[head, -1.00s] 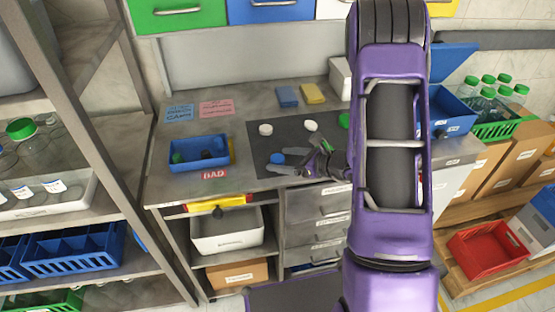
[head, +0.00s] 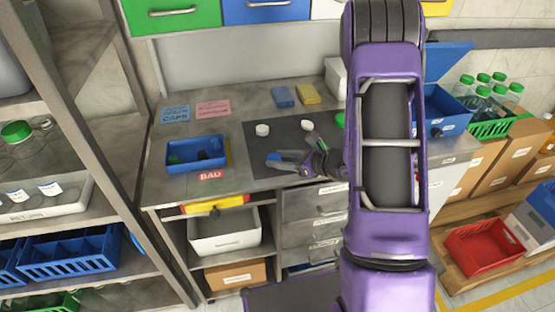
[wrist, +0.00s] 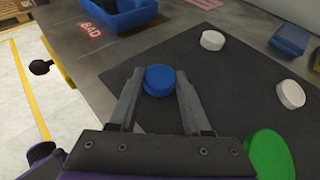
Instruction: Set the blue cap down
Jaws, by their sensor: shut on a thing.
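The blue cap (head: 274,157) is at the front of the dark mat (head: 284,138). In the wrist view the blue cap (wrist: 159,79) sits between the two grey fingertips. My gripper (head: 285,162) is shut on it, low over the mat; I cannot tell whether the cap touches the mat. It also shows in the wrist view as my gripper (wrist: 160,84), with a finger on each side of the cap.
Two white caps (head: 263,130) (head: 307,125) and a green cap (wrist: 268,155) lie on the mat. A blue tray (head: 180,167) stands left, behind a red BAD label (head: 210,175). Blue and yellow blocks (head: 283,97) (head: 307,93) lie at the back. The mat's middle is clear.

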